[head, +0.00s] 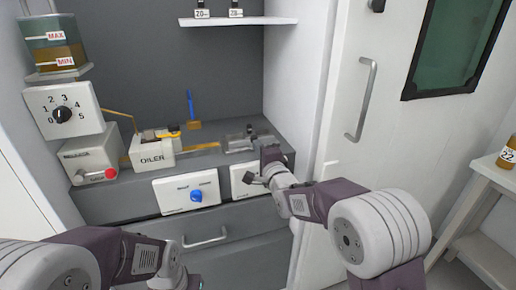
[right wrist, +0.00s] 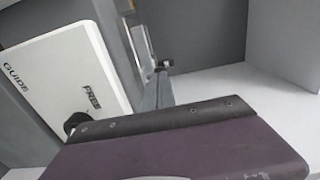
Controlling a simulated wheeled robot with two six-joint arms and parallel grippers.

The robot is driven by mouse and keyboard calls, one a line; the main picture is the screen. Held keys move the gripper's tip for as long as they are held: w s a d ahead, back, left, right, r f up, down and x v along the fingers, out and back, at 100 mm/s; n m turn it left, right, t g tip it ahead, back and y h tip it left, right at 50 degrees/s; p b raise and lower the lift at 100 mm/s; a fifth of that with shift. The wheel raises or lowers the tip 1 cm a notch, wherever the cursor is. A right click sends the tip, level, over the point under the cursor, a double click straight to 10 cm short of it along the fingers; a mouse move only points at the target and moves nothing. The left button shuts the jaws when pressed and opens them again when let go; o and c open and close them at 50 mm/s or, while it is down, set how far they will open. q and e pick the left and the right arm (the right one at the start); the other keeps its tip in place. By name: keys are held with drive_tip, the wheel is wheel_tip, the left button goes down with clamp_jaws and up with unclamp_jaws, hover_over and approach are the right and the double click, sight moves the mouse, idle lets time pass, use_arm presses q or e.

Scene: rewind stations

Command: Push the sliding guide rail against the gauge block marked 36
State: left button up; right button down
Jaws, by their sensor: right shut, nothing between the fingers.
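The sliding guide rail seems to be part of the grey metal fixture (head: 240,142) at the right end of the grey bench; its parts are too small to tell apart. No block marked 36 is readable. My right gripper (head: 268,156) is shut and empty, just right of the fixture and above the white guide panel (head: 238,190). I cannot tell whether it touches the fixture. In the right wrist view the panel (right wrist: 60,75) reads GUIDE and FREE, with a black knob (right wrist: 77,122) partly hidden by my arm. My left arm shows at lower left, its gripper out of view.
An oiler box (head: 152,157) and a blue upright tool (head: 191,108) stand left of the fixture. A panel with a blue knob (head: 196,196) is on the bench front. The shelf (head: 238,21) holds blocks marked 20 and 28. A white wall and door (head: 350,150) close off the right.

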drive_tip(key=shift+w+a, duration=0.1)
drive_tip(key=shift+w, duration=0.15)
drive_tip(key=shift+w+a+r, duration=0.1)
drive_tip(key=shift+w+a, duration=0.1)
drive_tip(key=shift+w, duration=0.5)
drive_tip(key=shift+s+r, duration=0.1)
drive_tip(key=shift+r, duration=0.1)
